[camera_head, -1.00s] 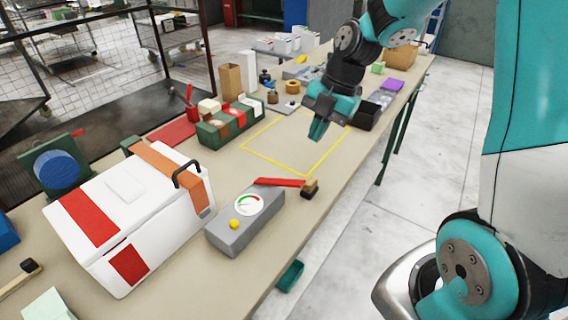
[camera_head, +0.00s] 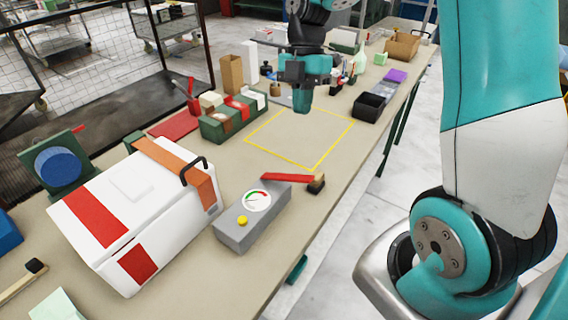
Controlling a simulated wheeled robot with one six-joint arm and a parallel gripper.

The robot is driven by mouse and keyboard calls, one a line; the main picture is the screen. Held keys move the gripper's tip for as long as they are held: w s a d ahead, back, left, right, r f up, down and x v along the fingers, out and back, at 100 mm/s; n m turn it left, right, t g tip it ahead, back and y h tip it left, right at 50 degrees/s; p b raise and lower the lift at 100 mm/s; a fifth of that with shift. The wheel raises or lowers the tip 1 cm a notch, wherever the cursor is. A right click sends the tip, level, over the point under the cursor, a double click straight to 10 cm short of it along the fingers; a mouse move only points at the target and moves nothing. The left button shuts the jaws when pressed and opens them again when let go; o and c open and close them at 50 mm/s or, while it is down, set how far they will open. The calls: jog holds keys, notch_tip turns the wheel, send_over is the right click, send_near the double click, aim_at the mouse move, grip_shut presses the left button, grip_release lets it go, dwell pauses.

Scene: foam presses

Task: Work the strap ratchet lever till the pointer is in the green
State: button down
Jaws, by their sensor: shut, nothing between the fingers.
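The ratchet unit (camera_head: 240,235) is a grey box on the bench, with a round gauge (camera_head: 257,201) and a yellow button on top. The gauge has red and green parts; its pointer is too small to read. A red lever (camera_head: 288,178) lies almost flat at the far end of the box, with a dark and tan block (camera_head: 317,184) at its right end. An orange strap (camera_head: 175,168) runs over a white case (camera_head: 110,224) with red patches and a black handle. My gripper (camera_head: 303,108) is shut and empty, above the far side of the yellow outline, well apart from the lever.
A yellow outlined area (camera_head: 313,168) on the bench is empty. A green crate (camera_head: 232,122) with several items stands left of it, and a black bin (camera_head: 369,107) at its far right. A blue round part on a green stand (camera_head: 58,166) is at the left.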

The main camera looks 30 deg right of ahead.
jog(key=shift+a, duration=0.25)
jog(key=shift+a, duration=0.1)
jog(key=p, duration=0.3)
send_near(303, 179)
jog(key=x, duration=0.5)
jog(key=shift+a, duration=0.3)
jog(key=shift+s+d+f+p, duration=0.1)
jog(key=shift+s+f+p, duration=0.2)
jog(key=shift+f, duration=0.35)
